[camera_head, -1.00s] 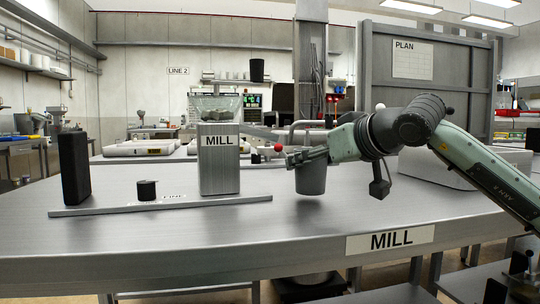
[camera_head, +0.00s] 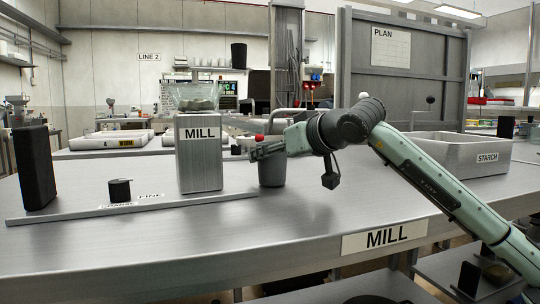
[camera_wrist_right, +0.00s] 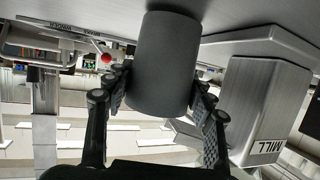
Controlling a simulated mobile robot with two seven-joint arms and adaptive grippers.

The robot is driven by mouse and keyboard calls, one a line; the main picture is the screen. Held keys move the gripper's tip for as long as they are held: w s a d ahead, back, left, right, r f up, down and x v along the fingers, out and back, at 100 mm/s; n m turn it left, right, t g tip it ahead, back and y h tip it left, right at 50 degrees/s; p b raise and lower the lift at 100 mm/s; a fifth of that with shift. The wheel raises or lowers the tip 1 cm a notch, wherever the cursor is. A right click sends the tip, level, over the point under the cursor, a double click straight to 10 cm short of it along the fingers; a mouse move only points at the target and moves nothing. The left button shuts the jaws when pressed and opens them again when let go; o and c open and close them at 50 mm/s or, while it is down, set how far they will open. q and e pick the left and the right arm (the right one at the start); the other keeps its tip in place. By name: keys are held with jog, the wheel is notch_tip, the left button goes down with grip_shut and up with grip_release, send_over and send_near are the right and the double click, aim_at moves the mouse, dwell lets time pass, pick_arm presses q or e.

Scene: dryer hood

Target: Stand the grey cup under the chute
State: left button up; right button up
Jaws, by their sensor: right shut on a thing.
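The grey cup (camera_head: 272,173) is upright in my right gripper (camera_head: 258,150), to the right of the mill (camera_head: 200,160). In the right wrist view the picture is upside down, and the cup (camera_wrist_right: 162,65) sits between the two fingers of the gripper (camera_wrist_right: 160,100), which is shut around it. Its base is close to the table top; I cannot tell whether it touches. The mill also shows in the right wrist view (camera_wrist_right: 270,115), a short gap from the cup. I cannot make out the chute clearly. My left gripper is out of view.
A glass hopper (camera_head: 197,97) tops the mill. A red knob (camera_head: 259,138) shows near the gripper. A starch bin (camera_head: 465,155) is right. The front table top is clear.

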jog(key=shift+a+f, duration=0.1)
jog(key=shift+f, duration=0.05)
jog(key=o, duration=1.2)
jog(key=shift+w, duration=0.1)
jog(key=shift+c, duration=0.2)
jog(key=v, duration=1.2)
